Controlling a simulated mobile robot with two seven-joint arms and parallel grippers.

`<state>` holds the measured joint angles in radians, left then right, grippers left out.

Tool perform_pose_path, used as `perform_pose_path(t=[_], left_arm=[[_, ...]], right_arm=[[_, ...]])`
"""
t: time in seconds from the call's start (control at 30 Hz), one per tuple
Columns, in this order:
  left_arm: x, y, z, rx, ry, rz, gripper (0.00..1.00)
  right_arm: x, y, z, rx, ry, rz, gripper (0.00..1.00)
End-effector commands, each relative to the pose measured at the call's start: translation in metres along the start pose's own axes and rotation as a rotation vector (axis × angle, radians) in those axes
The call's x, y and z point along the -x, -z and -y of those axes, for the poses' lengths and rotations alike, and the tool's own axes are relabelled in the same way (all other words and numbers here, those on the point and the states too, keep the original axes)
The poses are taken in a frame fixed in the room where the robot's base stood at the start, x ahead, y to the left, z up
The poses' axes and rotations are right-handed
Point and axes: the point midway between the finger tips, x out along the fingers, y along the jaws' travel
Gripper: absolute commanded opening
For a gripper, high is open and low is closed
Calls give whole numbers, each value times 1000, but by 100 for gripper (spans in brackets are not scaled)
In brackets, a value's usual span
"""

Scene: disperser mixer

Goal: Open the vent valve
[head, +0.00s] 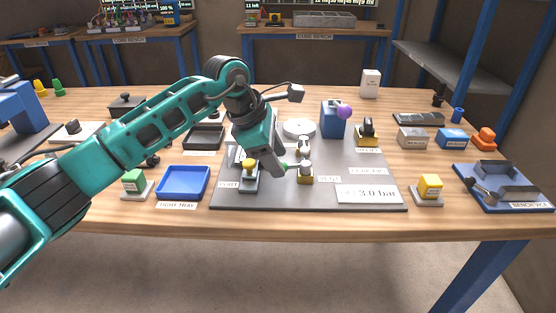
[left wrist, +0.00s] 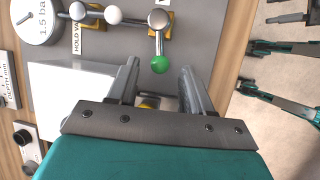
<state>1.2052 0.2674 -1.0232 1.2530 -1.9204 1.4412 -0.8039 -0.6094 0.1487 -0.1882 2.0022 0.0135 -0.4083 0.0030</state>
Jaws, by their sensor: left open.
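The valve with a green ball (head: 285,167) on its lever and a brass base (head: 305,177) stands on the grey panel (head: 350,202). I take it as the vent valve, but its small label is hard to read. In the left wrist view the lever runs from a silver cap (left wrist: 158,18) to the green ball (left wrist: 160,65). My left gripper (head: 278,168) is open and tilted down beside the valve. In the left wrist view the gripper (left wrist: 160,78) has one finger on each side of the ball's line, and the ball shows between the tips. I cannot tell contact.
A yellow-topped device (head: 249,173) is close by my left gripper. A blue box (head: 332,119) with a purple ball stands behind. A blue tray (head: 184,183) lies left of the panel, and a bench vice (head: 503,187) is at the right. The panel's front right is flat.

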Motion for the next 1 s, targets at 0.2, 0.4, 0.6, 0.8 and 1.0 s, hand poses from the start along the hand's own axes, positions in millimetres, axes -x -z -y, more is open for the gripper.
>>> perform_pose_path(t=[0.2,0.4,0.6,0.8,1.0], left_arm=[[-14,0,0,-1,0,0,50],[-15,0,0,-1,0,1,50],[-15,0,0,-1,0,1,37],[-14,0,0,0,0,1,18],[-14,0,0,0,0,1,0]], right_arm=[[0,0,1,-1,1,1,43],[0,0,1,-1,2,-1,43],[0,1,1,-1,2,-2,43],[0,1,1,-2,2,-4,43],[0,2,2,-3,2,-5,43]])
